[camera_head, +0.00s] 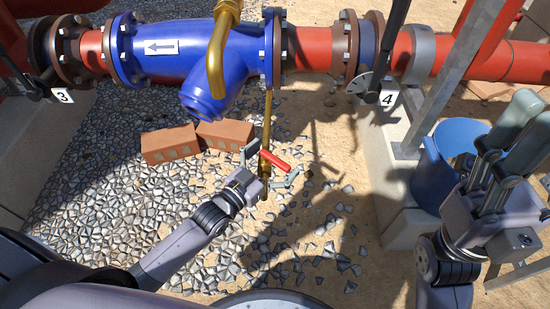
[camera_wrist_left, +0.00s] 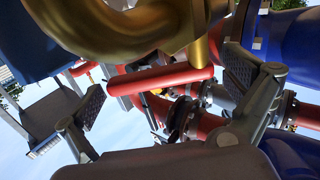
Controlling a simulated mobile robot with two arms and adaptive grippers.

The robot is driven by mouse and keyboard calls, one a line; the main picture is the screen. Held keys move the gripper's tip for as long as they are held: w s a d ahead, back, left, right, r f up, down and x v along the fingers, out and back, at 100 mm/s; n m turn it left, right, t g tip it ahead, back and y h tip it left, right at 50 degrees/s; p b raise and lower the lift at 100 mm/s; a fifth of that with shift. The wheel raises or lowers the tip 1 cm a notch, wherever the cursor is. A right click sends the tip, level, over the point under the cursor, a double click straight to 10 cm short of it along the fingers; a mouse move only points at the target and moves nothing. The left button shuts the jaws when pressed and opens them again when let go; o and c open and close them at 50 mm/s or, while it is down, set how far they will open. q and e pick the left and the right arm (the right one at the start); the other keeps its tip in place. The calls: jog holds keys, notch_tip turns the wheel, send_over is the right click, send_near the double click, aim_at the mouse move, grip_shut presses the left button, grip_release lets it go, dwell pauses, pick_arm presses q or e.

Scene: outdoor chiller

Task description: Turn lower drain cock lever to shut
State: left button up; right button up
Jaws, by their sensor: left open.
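The red lever (camera_head: 275,160) sticks out to the right, sloping down, from the lower brass drain cock on a thin vertical brass pipe (camera_head: 267,115). My left gripper (camera_head: 258,166) is at the cock and lever, partly covering them. In the left wrist view the red lever (camera_wrist_left: 160,80) lies across the gap between the two open fingers of my left gripper (camera_wrist_left: 168,88), with brass pipework (camera_wrist_left: 130,30) beyond its upper side. I see no finger closed on the lever. My right gripper (camera_head: 500,150) is raised at the right, away from the cock; its opening is unclear.
A blue strainer body (camera_head: 175,48) with an arrow plate sits in the red pipe (camera_head: 318,48) above. Two bricks (camera_head: 190,141) lie on the gravel behind my left gripper. Concrete plinths stand on both sides, and a blue bucket (camera_head: 435,172) is beside my right gripper.

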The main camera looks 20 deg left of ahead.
pick_arm(q)
jog(key=shift+c, duration=0.4)
jog(key=c, duration=1.9)
jog(key=shift+o, duration=0.2)
